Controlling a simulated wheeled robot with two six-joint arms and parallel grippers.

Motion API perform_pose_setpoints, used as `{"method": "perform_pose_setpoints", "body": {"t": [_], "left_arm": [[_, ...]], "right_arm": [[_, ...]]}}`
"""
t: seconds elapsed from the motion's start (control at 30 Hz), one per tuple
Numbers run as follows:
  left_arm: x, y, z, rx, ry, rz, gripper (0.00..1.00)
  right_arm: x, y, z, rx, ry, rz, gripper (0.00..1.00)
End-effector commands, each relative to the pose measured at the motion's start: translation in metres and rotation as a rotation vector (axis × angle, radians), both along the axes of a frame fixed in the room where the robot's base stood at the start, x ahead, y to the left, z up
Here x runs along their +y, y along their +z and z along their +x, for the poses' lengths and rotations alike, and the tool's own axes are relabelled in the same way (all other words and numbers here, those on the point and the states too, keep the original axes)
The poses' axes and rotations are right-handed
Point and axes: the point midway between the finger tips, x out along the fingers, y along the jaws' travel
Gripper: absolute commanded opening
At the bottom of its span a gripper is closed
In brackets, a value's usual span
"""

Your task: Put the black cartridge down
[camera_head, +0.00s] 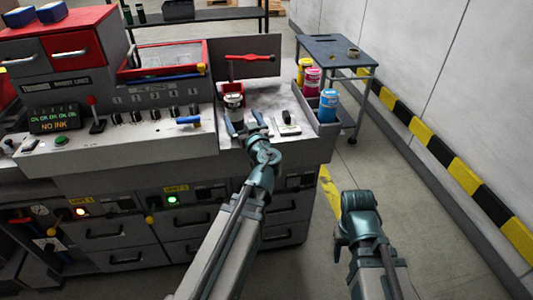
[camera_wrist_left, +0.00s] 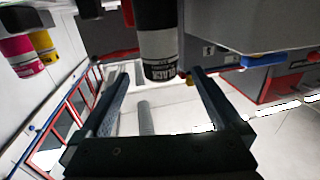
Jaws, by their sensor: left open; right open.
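The black cartridge (camera_head: 234,101) has a pale label band and stands upright on the machine's worktop, below a red-handled fitting (camera_head: 248,84). In the left wrist view the cartridge (camera_wrist_left: 159,45) shows a dark body and a white label reading BLACK. My left gripper (camera_head: 244,124) is open at the near side of the cartridge. In the left wrist view its two fingers (camera_wrist_left: 160,74) are spread on either side of the cartridge's end, with gaps visible. My right gripper (camera_head: 343,246) hangs low at the right, away from the machine; its fingers are hard to see.
Yellow (camera_head: 304,71), magenta (camera_head: 312,82) and cyan (camera_head: 328,106) cartridges stand in a tray at the worktop's right end. A small black-and-white object (camera_head: 289,124) lies right of my left gripper. The display (camera_head: 55,119) reads NO INK. A grey cart (camera_head: 338,50) stands behind.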

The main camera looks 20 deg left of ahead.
Motion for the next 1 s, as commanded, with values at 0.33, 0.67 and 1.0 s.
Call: {"method": "perform_pose_setpoints", "body": {"t": [0.33, 0.67, 1.0], "left_arm": [[-0.040, -0.069, -0.032, 0.347, 0.073, -0.104, 1.00], [-0.198, -0.199, -0.145, 1.290, -0.324, -0.263, 1.00], [-0.279, -0.218, -0.215, 1.657, -0.740, -0.271, 1.00]], "right_arm": [[0.000, 0.000, 0.000, 0.000, 0.000, 0.000, 0.50], [0.000, 0.000, 0.000, 0.000, 0.000, 0.000, 0.50], [0.000, 0.000, 0.000, 0.000, 0.000, 0.000, 0.50]]}}
